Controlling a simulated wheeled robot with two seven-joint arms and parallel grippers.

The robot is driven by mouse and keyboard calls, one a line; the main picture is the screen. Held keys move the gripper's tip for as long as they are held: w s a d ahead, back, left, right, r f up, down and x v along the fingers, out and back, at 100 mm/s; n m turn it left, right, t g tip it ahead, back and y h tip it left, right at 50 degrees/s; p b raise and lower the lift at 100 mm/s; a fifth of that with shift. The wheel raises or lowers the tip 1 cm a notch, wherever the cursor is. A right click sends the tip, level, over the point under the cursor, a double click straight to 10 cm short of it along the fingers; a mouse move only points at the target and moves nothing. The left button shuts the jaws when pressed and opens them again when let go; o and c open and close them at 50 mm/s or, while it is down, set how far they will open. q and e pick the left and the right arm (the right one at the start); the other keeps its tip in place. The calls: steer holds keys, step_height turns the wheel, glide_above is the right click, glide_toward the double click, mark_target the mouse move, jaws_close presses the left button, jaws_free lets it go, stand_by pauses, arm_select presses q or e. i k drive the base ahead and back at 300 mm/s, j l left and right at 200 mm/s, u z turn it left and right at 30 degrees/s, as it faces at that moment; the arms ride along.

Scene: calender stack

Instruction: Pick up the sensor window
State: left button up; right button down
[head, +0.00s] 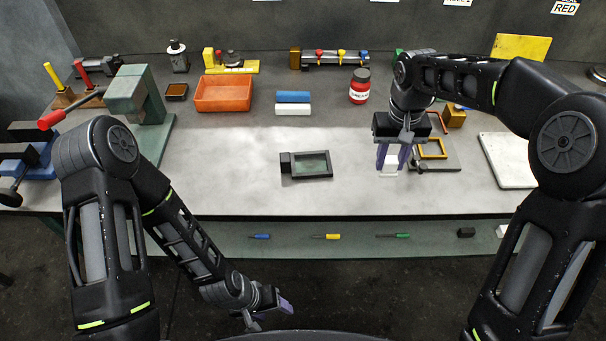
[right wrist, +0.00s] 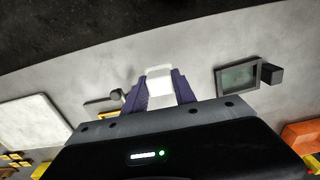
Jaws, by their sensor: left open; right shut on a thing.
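My right gripper (head: 391,160) is shut on a small pale piece (head: 390,167), apparently the sensor window, over the right part of the bench. In the right wrist view the piece (right wrist: 160,88) stands out white between the purple fingers (right wrist: 160,92). I cannot tell whether its lower edge touches the bench. My left gripper (head: 270,309) is open and empty, low in front of the bench. A black frame with a dark green panel (head: 311,166) lies at the bench's middle, left of my right gripper; it also shows in the right wrist view (right wrist: 238,78).
A yellow-rimmed frame (head: 433,156) lies just right of my right gripper. Further right is a white board (head: 508,160). A red jar (head: 360,88), blue block (head: 293,97) and orange bin (head: 224,94) stand behind. The bench's middle left (head: 230,165) is clear.

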mark_target(316, 164)
steer(key=k, duration=0.85)
